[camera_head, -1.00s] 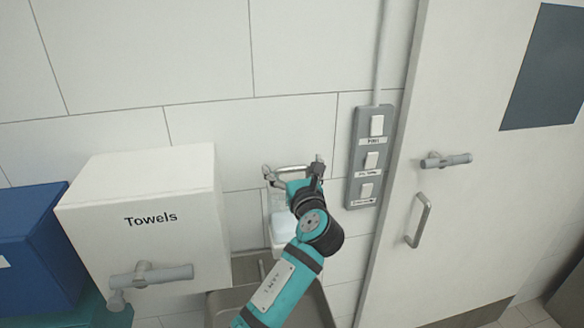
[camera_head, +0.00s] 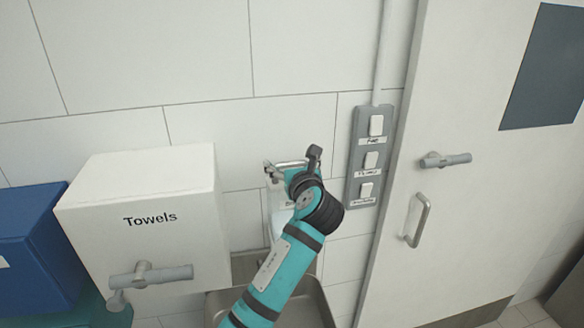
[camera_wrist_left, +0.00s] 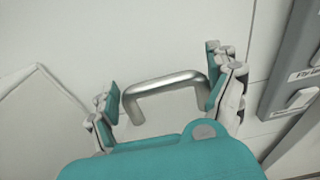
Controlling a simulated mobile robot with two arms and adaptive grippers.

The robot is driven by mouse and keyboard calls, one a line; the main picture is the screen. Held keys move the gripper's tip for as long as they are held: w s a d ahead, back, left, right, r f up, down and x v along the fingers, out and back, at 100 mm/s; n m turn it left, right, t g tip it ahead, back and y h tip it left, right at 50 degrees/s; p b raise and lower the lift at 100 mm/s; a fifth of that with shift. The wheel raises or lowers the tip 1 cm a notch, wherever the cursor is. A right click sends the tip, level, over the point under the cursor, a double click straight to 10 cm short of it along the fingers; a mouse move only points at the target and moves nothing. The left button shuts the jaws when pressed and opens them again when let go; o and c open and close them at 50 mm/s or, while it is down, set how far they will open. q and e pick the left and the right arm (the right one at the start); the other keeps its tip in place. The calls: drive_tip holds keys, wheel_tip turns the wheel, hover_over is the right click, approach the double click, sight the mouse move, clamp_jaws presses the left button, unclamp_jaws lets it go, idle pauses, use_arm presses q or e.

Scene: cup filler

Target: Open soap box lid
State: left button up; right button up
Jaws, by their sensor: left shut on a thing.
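The soap box (camera_head: 270,213) is a white box on the wall, mostly hidden behind my left arm. A grey metal handle (camera_head: 289,163) shows at its top; it also shows in the left wrist view (camera_wrist_left: 164,84) as a bar bent at both ends. My left gripper (camera_head: 292,167) is at the handle. In the left wrist view its fingers (camera_wrist_left: 165,94) sit widely spaced at the handle's two ends, shut on it across its length. The lid seam is hidden, so I cannot tell whether the lid is raised. My right gripper is not in view.
A white Towels box (camera_head: 150,235) with a grey handle stands left, beside a blue box (camera_head: 40,245). A grey switch panel (camera_head: 368,155) is close right of my gripper, then a door (camera_head: 470,220) with handles. A metal sink (camera_head: 312,300) lies below.

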use_arm(q)
drive_tip(key=w+g, duration=0.1)
drive_tip(key=w+r+g+h, duration=0.1)
drive_tip(key=g, duration=0.1)
drive_tip(key=shift+a, duration=0.35)
drive_tip(key=shift+w+a+g+h, duration=0.1)
drive_tip(key=shift+w+g+h, duration=0.25)
drive_tip(key=shift+g, duration=0.65)
drive_tip(key=shift+f, duration=0.1)
drive_tip(key=o, duration=1.4)
drive_tip(key=shift+o, duration=0.2)
drive_tip(key=shift+w, duration=0.15)
drive_tip(key=v, duration=1.2)
